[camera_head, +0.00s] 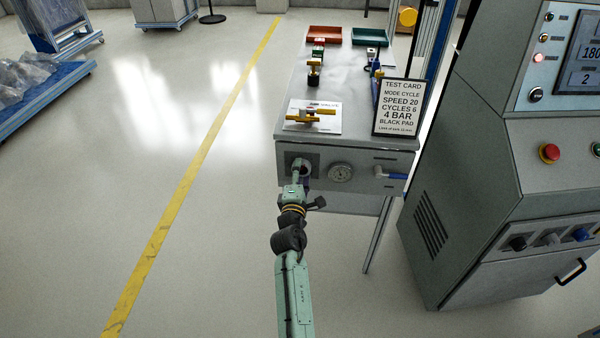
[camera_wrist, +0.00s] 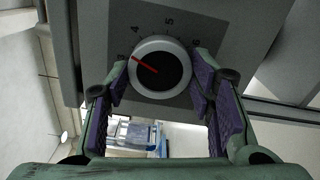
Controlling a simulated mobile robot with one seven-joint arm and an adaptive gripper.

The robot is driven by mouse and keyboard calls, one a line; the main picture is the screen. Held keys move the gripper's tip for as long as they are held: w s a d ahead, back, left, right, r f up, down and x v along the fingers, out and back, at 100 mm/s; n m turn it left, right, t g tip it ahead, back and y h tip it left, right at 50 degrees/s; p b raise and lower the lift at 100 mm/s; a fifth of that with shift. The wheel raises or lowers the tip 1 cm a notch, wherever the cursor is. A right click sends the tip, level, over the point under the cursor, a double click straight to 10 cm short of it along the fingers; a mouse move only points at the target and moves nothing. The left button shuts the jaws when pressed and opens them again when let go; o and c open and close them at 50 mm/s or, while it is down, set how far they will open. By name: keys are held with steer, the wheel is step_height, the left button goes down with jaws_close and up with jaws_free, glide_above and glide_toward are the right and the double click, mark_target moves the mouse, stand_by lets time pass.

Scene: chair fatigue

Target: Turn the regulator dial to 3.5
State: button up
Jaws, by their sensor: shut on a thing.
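The regulator dial (camera_wrist: 160,68) has a pale rim, a black face and a red pointer. The pointer aims to the upper left, between the 3 and the 4 on the scale and nearer the 3. My gripper (camera_wrist: 160,85) is shut on the dial, with one purple-lined finger on each side of its rim. In the head view my gripper (camera_head: 301,172) reaches the left of the bench's front panel (camera_head: 365,191) and mostly hides the dial there.
A round gauge (camera_head: 341,173) and a blue-handled valve (camera_head: 389,175) sit right of my gripper on the panel. A test card (camera_head: 399,107) reading 4 BAR stands on the bench (camera_head: 350,75). A control cabinet (camera_head: 470,190) stands at right.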

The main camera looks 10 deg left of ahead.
steer(key=shift+r, duration=0.1)
steer(key=o, duration=1.2)
steer(key=shift+c, duration=0.2)
steer(key=s, duration=1.2)
steer(key=shift+d, duration=0.3)
